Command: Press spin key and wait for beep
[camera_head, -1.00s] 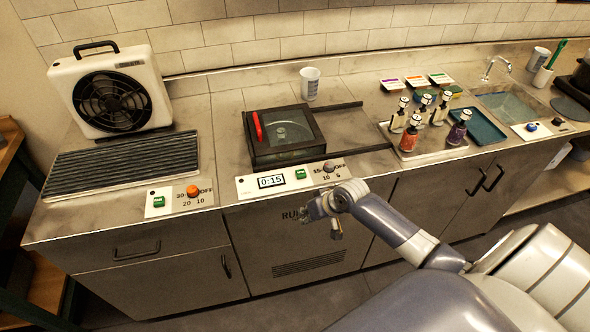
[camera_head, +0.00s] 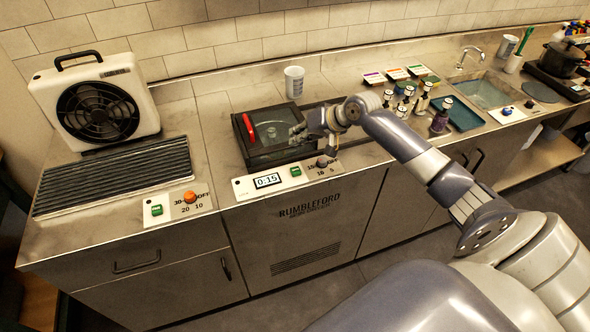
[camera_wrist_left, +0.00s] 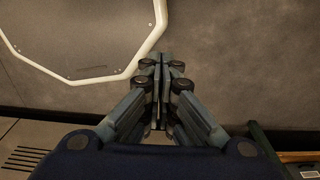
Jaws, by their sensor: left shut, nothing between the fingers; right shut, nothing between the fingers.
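The spin machine (camera_head: 262,140) is a dark square unit with a glass lid and a red handle (camera_head: 248,128), set in the counter. Its front panel (camera_head: 240,190) has a display (camera_head: 267,181) reading 0:15, a green key (camera_head: 295,171) and a dark knob (camera_head: 321,162) with a dial scale. My right gripper (camera_head: 301,134) is shut and empty, above the right part of the lid, behind the green key. Whether it touches the lid I cannot tell. My left gripper (camera_wrist_left: 160,75) shows only in the left wrist view, shut and empty, away from the counter top.
A fan unit (camera_head: 98,105) and black grille (camera_head: 115,175) stand at left, with another green key (camera_head: 157,210) and orange knob (camera_head: 190,197). A white cup (camera_head: 294,82) stands behind the machine.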

